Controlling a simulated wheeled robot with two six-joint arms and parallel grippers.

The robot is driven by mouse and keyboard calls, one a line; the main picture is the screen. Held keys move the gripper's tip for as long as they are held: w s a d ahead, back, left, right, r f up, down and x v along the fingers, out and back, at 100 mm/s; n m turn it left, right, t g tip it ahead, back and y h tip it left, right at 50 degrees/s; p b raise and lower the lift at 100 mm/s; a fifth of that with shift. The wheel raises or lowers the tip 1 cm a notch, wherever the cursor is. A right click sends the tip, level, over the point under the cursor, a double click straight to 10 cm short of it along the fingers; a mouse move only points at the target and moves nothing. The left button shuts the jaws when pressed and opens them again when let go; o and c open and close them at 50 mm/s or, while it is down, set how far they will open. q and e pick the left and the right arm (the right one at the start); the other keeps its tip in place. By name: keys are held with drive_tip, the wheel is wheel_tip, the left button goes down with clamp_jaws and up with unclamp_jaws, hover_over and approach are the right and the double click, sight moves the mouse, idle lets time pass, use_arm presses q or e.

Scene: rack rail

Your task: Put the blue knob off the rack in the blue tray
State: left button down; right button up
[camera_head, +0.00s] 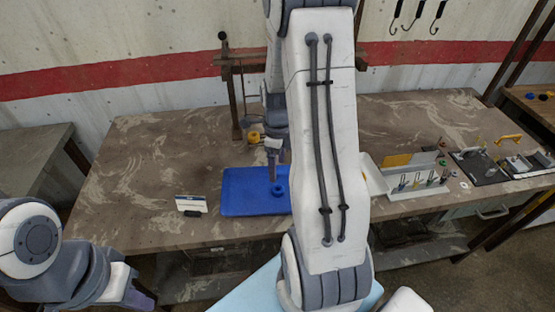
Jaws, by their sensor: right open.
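The blue tray (240,203) lies on the table's middle, its right part hidden behind my right arm. A small blue knob (277,189) appears to sit in the tray, apart from the walls. My right gripper (274,173) points down just above it and is open; the exact gap between them is too small to tell. The wooden rack (236,95) stands behind the tray, with its crossbar partly hidden by my right arm.
A small white card stand (191,204) is left of the tray. A white tray (418,186) with several pegs is at the right. The table's left part is clear.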

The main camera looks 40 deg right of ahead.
drive_tip(key=shift+a+r, duration=0.1)
drive_tip(key=shift+r, duration=1.25)
drive_tip(key=s+a+r+n, duration=0.1)
drive_tip(key=a+r+n, duration=0.2)
drive_tip(key=a+n, duration=0.65)
drive_tip(key=s+a+r+n, duration=0.1)
drive_tip(key=a+r+n, duration=0.2)
drive_tip(key=a+n, duration=0.6)
drive_tip(key=s+a+r+n+y, duration=0.1)
drive_tip(key=s+a+r+n, duration=0.2)
drive_tip(key=s+a+n, duration=0.9)
drive_tip(key=s+n, duration=0.2)
drive_tip(key=n, duration=0.4)
drive_tip(key=shift+s+n, duration=0.15)
drive_tip(key=shift+n, duration=0.2)
drive_tip(key=shift+r, duration=0.1)
